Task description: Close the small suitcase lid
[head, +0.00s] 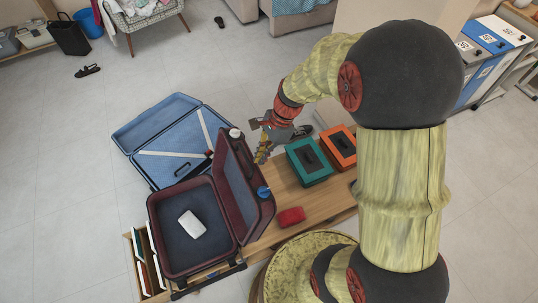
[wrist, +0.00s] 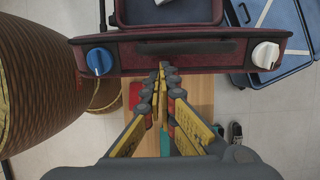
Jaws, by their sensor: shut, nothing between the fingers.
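The small suitcase is dark maroon and stands open on a wooden bench. Its base (head: 158,205) has a dark lining and holds a white item (head: 192,224). Its lid (head: 228,178) stands raised on the right side of the base. In the wrist view the lid (wrist: 115,52) crosses the upper part, with a dark strip, a blue knob (wrist: 99,61) and a white knob (wrist: 265,55). My gripper (head: 262,157) is shut and empty on the outer side of the lid. In the wrist view its fingertips (wrist: 162,68) are close to the lid; I cannot tell whether they touch.
A larger open blue suitcase (head: 133,134) lies behind the small one. A teal box (head: 305,168), an orange box (head: 341,150) and a red item (head: 291,216) sit on the wooden bench (head: 277,188).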

